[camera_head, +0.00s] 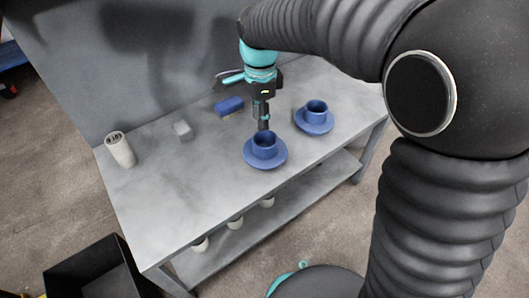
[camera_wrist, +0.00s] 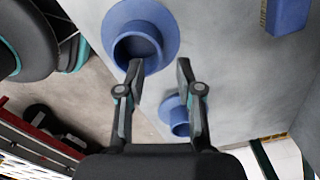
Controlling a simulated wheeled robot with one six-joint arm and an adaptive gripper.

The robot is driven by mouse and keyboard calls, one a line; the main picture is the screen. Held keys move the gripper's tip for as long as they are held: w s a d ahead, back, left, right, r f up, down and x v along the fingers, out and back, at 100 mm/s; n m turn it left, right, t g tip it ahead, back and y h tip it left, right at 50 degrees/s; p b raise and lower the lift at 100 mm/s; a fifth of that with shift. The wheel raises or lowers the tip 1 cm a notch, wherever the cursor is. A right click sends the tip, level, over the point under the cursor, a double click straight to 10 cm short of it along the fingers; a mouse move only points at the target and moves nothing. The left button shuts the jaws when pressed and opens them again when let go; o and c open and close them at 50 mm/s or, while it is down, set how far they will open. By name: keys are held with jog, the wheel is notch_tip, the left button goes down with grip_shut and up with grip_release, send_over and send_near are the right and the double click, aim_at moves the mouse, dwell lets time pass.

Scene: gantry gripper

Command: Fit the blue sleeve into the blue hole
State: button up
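Two blue flanged, cup-like pieces stand upright on the grey table. The nearer one (camera_head: 265,150) also shows large at the top of the wrist view (camera_wrist: 118,27), with a round open hollow. The farther one (camera_head: 315,120) also shows smaller in the wrist view (camera_wrist: 170,108), partly covered by a finger. I cannot tell which piece is the sleeve and which holds the hole. My gripper (camera_head: 263,124) points down just behind and above the rim of the nearer piece. In the wrist view its two fingers (camera_wrist: 160,68) are apart with nothing between them; one tip overlaps that rim. Contact is unclear.
A blue block (camera_head: 229,105) lies behind the gripper near the back panel, with a small grey block (camera_head: 183,131) to its left. A white cylinder (camera_head: 120,150) stands at the table's left end. The table's (camera_head: 190,195) front left is clear. A black bin (camera_head: 95,272) is on the floor.

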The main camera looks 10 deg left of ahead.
aim_at(262, 142)
jog(key=shift+d+f+b, duration=0.1)
jog(key=shift+f+b, duration=0.45)
jog(key=shift+f, duration=2.8)
grip_shut()
